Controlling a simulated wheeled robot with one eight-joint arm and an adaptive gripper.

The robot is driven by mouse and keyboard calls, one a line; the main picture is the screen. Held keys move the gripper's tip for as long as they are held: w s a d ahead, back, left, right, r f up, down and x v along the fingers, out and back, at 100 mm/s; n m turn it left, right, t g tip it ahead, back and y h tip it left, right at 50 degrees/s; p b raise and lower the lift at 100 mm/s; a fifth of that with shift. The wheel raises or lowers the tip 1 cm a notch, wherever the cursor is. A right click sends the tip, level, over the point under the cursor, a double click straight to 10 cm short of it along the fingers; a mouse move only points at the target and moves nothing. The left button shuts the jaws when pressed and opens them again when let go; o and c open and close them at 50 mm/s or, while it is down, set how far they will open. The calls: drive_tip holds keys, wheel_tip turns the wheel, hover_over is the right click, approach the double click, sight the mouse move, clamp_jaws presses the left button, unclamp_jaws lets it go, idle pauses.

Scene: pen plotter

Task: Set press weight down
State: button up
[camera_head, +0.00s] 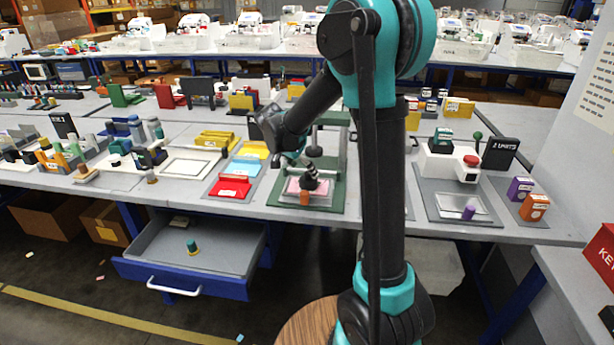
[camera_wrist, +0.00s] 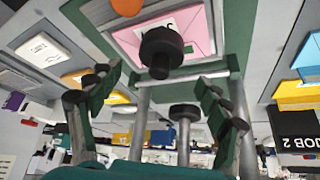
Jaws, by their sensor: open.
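The press weight (camera_wrist: 162,52), a dark round-ended piece, stands on a pink sheet (camera_wrist: 196,28) in the wrist view. The pink sheet lies on a green-bordered base (camera_wrist: 180,75). In the head view the dark weight (camera_head: 310,179) shows on the green mat (camera_head: 326,204), just in front of my gripper (camera_head: 298,160). In the wrist view my gripper (camera_wrist: 160,90) is open, with its fingers spread wide and nothing between the pads. The weight appears beyond the fingertips, apart from them. In the head view my arm partly hides the gripper and station.
Grey posts and a second dark knob (camera_wrist: 184,112) stand close to my fingers. An orange piece (camera_head: 305,198) sits at the mat's front. Red, blue and yellow trays (camera_head: 232,187) lie to the left. An open drawer (camera_head: 195,249) juts out below the table.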

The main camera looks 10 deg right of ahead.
drive_tip(key=v, duration=0.5)
drive_tip(key=s+d+f+n+y, duration=0.1)
drive_tip(key=s+d+f+n, duration=0.1)
drive_tip(key=s, duration=0.7)
drive_tip(key=s+d+f+n+y, duration=0.2)
drive_tip(key=s+f+n, duration=0.3)
drive_tip(key=s, duration=0.4)
drive_tip(key=s+d+f+n+y, duration=0.1)
drive_tip(key=s+d+f+n, duration=0.2)
drive_tip(key=s, duration=0.6)
drive_tip(key=shift+d+f+t+y, duration=0.3)
drive_tip(key=shift+d+f+y, duration=0.1)
drive_tip(key=shift+d+f, duration=0.35)
drive_tip(key=shift+a, duration=0.1)
